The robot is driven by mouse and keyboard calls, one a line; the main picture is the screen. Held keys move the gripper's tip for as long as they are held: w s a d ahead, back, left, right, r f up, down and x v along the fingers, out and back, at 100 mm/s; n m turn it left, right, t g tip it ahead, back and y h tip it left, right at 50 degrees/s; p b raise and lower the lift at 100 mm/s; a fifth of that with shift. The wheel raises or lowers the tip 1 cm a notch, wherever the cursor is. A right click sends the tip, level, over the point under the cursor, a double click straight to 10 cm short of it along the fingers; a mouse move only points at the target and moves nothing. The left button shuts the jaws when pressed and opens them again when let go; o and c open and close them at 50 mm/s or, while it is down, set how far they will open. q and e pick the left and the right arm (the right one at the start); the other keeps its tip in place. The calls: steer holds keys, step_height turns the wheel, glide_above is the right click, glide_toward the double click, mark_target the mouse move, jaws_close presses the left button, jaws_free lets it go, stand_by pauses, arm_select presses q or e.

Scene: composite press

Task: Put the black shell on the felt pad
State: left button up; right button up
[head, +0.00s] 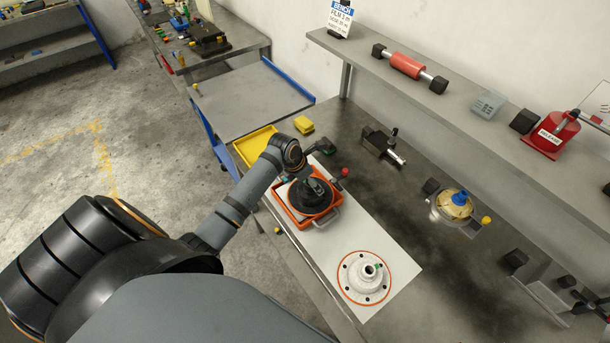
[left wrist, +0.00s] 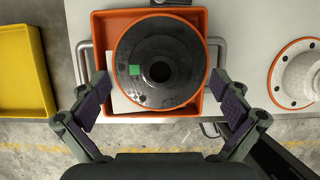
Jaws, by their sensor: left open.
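The black shell (head: 311,198) is a round, dark flanged piece with a central hole. It sits in an orange tray (head: 319,222) on the bench. In the left wrist view the shell (left wrist: 165,45) shows a small green square mark, and the tray's wall (left wrist: 95,50) is around it. My left gripper (head: 309,183) is over the tray. In the left wrist view the gripper (left wrist: 160,88) is open, with its fingertips apart on either side of the shell's near part and nothing held. A pale flat sheet (left wrist: 118,100) shows under the shell; I cannot tell whether it is felt. My right gripper is not in view.
A white flanged part (head: 362,274) with an orange ring stands on the pale mat (head: 405,290) to the right. A yellow bin (head: 245,150) is left of the tray. A clamp (head: 383,147) and a blue-topped fixture (head: 456,204) stand farther back.

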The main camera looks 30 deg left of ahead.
mark_target(303, 193)
arm_select(q)
steer(key=v, duration=0.6)
steer(key=shift+s, duration=0.15)
